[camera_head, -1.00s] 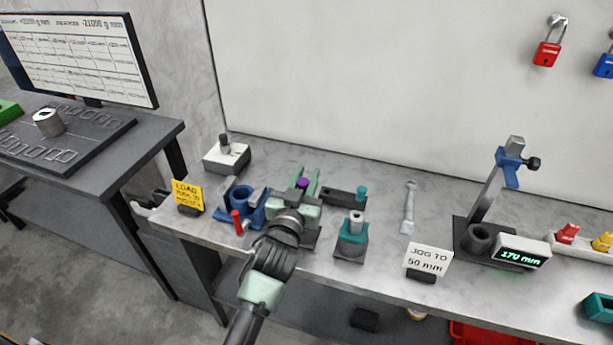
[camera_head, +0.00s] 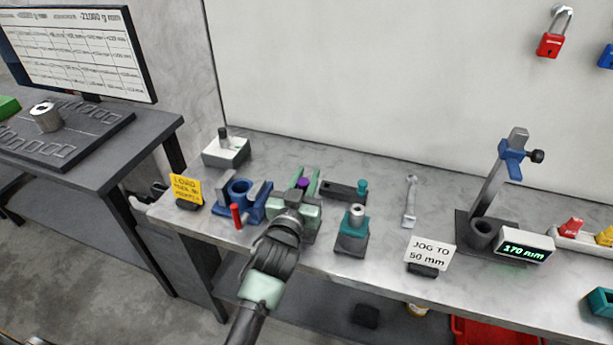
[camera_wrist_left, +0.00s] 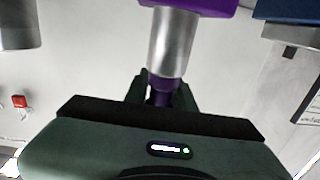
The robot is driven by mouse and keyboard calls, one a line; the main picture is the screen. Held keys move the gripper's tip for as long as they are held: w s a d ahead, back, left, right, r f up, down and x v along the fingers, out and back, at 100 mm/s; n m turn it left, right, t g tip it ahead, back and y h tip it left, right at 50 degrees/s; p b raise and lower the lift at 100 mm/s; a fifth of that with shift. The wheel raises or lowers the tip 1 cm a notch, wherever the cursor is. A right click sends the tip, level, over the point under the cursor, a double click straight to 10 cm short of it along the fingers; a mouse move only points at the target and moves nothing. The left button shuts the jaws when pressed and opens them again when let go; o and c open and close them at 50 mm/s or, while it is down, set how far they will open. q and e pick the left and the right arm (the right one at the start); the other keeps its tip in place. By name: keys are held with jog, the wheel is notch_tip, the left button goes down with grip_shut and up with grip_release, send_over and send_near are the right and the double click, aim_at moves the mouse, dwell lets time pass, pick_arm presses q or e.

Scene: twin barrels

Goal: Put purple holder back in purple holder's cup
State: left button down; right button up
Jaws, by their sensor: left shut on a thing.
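My left gripper (camera_head: 304,186) reaches over the bench, with its pale green fingers around something purple. It is shut on the purple holder (camera_head: 302,184), of which only a small purple spot shows in the head view. In the left wrist view the holder (camera_wrist_left: 172,42) is a silver cylinder with a purple lower end between the fingertips (camera_wrist_left: 163,92). A wider purple part touches the cylinder at the top edge of that view, cut off by the frame. I cannot tell a purple cup in the head view; my gripper and wrist hide the spot below. My right gripper is not in view.
A blue fixture (camera_head: 241,196) with a red pin (camera_head: 236,216) stands close on the left. A teal fixture (camera_head: 352,238) stands close on the right. A wrench (camera_head: 410,202), a sign (camera_head: 430,252) and a readout stand (camera_head: 488,190) are farther right.

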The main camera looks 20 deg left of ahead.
pick_arm(q)
jog(key=c, duration=1.1)
grip_release()
jog(key=shift+f, duration=0.25)
jog(key=shift+s+f, duration=0.1)
jog(key=shift+s, duration=0.3)
jog(key=s+b, duration=0.1)
jog(key=s, duration=0.6)
jog(key=shift+d+r+b, duration=0.15)
jog(key=shift+r+b, duration=0.1)
jog(key=shift+b, duration=0.1)
